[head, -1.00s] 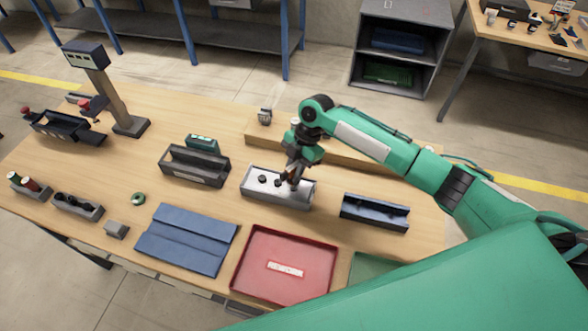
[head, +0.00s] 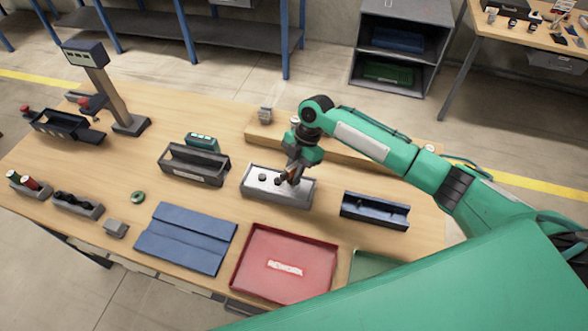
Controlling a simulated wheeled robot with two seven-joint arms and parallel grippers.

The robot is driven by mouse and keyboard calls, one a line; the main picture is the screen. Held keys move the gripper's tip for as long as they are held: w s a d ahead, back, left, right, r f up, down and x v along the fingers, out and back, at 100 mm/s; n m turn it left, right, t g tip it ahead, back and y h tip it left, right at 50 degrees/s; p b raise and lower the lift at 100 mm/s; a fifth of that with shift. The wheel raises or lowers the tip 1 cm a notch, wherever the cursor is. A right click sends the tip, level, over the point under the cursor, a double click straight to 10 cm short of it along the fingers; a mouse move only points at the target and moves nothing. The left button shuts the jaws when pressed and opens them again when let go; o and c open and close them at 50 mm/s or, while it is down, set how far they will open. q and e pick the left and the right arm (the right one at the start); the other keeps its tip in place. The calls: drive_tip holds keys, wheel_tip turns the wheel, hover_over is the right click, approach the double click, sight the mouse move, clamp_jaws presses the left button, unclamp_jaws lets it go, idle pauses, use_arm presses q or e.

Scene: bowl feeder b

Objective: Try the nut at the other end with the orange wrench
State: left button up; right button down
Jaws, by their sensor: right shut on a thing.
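My right gripper (head: 291,176) reaches down over the right end of a grey block with a pale top (head: 252,183). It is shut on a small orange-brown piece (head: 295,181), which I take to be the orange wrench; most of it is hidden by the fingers. Dark round nuts (head: 262,177) stand on the block's top to the left of the gripper. Whether the wrench sits around a nut at the right end is too small and too hidden to tell. My left gripper is out of view.
A red rework tray (head: 245,262) and a blue mat (head: 185,240) lie in front of the block. A dark open bin (head: 195,165) stands to its left, a dark blue holder (head: 375,211) to its right. A wooden ledge (head: 340,148) runs behind.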

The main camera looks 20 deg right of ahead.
drive_tip(key=shift+f+b, duration=0.3)
drive_tip(key=shift+f, duration=0.25)
idle(0.6)
drive_tip(key=shift+r+m+t+p, duration=0.15)
drive_tip(key=shift+m+t+p, duration=0.25)
drive_tip(key=shift+m+p, duration=0.55)
drive_tip(key=shift+m, duration=0.25)
drive_tip(key=shift+f, duration=0.2)
drive_tip(key=shift+n, duration=0.7)
drive_tip(key=shift+r, duration=0.1)
